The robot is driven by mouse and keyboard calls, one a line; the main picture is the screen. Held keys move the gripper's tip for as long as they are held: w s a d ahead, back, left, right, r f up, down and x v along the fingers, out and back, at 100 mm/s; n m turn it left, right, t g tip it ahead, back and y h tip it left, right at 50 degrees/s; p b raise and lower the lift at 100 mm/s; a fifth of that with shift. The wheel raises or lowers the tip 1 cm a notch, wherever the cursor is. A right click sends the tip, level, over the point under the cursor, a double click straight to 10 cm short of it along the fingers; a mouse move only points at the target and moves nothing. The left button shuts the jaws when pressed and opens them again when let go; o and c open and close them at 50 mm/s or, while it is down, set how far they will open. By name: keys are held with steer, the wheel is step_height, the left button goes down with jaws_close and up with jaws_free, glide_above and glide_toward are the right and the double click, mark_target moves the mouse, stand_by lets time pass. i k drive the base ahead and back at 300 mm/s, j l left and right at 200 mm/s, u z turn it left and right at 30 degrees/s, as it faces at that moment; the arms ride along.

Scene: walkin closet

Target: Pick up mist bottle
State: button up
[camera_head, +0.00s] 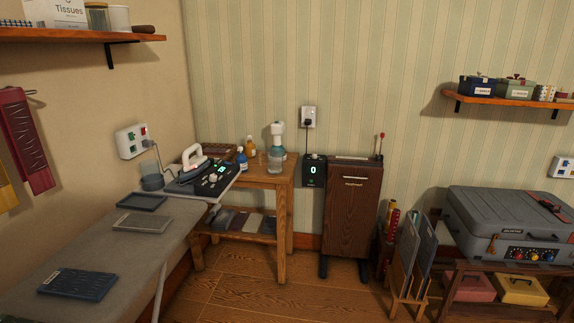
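What looks like the mist bottle (275,160) stands upright on the small wooden side table (266,179) near the back corner of the room. It has a pale, see-through bluish body and a white top, and stands near the table's right side. My gripper is not in view, so its place relative to the bottle does not show.
Blue (241,160) and amber (251,146) bottles stand left of it. An ironing board (90,240) with an iron (193,160) reaches the table's left side. A dark wooden cabinet (350,215) stands to the right. The wooden floor (270,295) in front is clear.

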mark_target(242, 160)
steer(key=i+l, duration=0.1)
steer(key=i, duration=1.75)
steer(key=i+u, duration=0.3)
steer(key=i, duration=0.2)
steer(key=i+u, duration=0.35)
steer(key=i+l+u, duration=0.3)
steer(key=i, duration=0.55)
